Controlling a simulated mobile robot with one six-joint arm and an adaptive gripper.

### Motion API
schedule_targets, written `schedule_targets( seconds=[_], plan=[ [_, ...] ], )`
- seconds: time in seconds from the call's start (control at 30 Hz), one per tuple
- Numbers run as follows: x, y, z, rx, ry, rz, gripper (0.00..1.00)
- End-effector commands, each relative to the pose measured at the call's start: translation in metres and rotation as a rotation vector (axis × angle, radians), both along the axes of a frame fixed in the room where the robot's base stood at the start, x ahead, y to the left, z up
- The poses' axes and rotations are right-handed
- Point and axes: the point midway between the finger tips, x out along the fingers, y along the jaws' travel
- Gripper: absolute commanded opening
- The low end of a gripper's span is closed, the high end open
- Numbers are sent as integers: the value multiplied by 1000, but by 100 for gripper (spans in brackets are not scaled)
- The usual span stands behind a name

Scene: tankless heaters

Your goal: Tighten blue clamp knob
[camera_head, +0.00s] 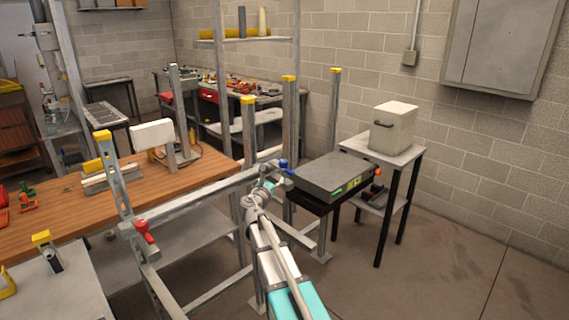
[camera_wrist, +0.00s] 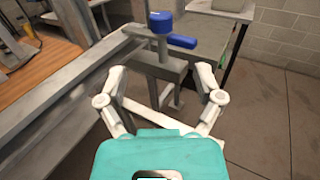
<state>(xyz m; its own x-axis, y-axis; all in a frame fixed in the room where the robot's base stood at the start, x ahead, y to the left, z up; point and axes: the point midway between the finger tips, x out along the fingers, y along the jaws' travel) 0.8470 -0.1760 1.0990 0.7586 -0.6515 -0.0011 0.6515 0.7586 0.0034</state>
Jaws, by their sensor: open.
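The blue clamp knob (camera_wrist: 161,22) is a short blue cylinder standing upright on a grey metal clamp (camera_wrist: 154,63) in the wrist view. A blue handle (camera_wrist: 182,42) sticks out to the right just below it. In the head view the blue knob (camera_head: 283,163) shows small at the right end of the metal frame, just beyond my arm. My gripper (camera_wrist: 165,80) is open, with one white finger on each side of the picture. The clamp lies ahead of and between the fingers, and the knob is beyond the fingertips. I see no contact with the knob.
A grey box (camera_head: 332,176) with coloured labels sits right beside the clamp. Metal posts with yellow caps (camera_head: 289,78) rise around it. A red clamp (camera_head: 143,230) is on the frame's left end. A wooden workbench (camera_head: 60,205) stands left. The floor at right is open.

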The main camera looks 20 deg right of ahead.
Motion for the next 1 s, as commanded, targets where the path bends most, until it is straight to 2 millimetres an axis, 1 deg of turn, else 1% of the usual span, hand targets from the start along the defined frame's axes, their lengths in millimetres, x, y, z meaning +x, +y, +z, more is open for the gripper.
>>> schedule_targets(
  seconds=[0.37,0.57,0.77,1.0],
  plan=[
    [1,0,0,-6,2,1,85],
    [7,-5,0,-4,2,0,85],
    [22,-18,0,-4,2,-1,85],
    [49,-40,0,-4,2,-1,85]
  ],
)
